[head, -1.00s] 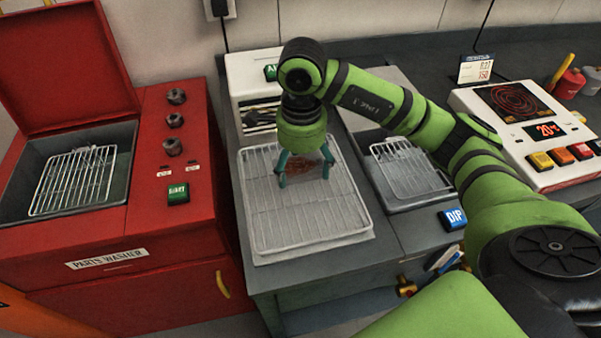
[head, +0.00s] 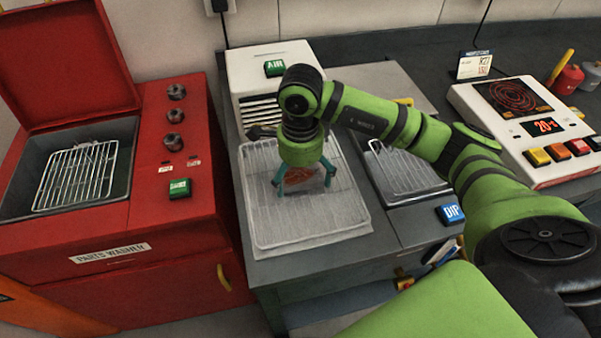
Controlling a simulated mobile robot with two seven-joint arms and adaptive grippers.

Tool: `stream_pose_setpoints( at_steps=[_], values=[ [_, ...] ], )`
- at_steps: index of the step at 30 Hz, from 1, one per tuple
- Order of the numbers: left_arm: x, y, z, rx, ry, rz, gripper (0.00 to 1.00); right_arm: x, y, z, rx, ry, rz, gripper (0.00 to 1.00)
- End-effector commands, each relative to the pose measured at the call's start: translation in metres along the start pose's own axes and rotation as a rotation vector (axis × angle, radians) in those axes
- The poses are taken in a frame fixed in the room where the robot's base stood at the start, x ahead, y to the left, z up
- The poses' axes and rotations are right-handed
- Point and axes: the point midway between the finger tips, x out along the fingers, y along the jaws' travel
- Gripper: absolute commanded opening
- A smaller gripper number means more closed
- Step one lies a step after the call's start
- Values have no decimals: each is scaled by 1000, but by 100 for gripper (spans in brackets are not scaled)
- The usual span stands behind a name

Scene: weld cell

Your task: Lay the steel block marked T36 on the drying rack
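The drying rack (head: 310,226) is a pale wire rack on a light tray, on the grey bench in the middle. My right gripper (head: 302,185) points down over its rear half. Its teal fingers are spread apart, with clear gaps to a reddish-brown piece (head: 298,176) lying between and behind them. That piece looks flat and is partly hidden by the gripper. No T36 mark can be read, so I cannot tell whether it is the steel block. My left gripper is not in view.
A red parts washer (head: 150,220) with raised lid stands left, a wire basket (head: 78,175) in its basin. A white air unit (head: 270,60) is behind the rack. A dip tank with a wire basket (head: 405,170) is right, then a hot plate (head: 515,100).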

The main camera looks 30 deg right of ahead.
Motion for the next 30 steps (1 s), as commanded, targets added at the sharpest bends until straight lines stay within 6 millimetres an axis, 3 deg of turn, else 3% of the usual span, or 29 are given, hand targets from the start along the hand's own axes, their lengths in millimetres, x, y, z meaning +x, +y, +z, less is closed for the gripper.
stream_pose_setpoints(
  at_steps=[11, 22, 30],
  values=[
    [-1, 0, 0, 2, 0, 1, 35, -7, -1, 0, 0, -2, -3, 100],
    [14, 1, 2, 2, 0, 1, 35, -84, -2, 0, 1, 0, -8, 100],
    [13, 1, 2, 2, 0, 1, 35, -116, -1, 0, 2, 0, -3, 100]
  ],
)
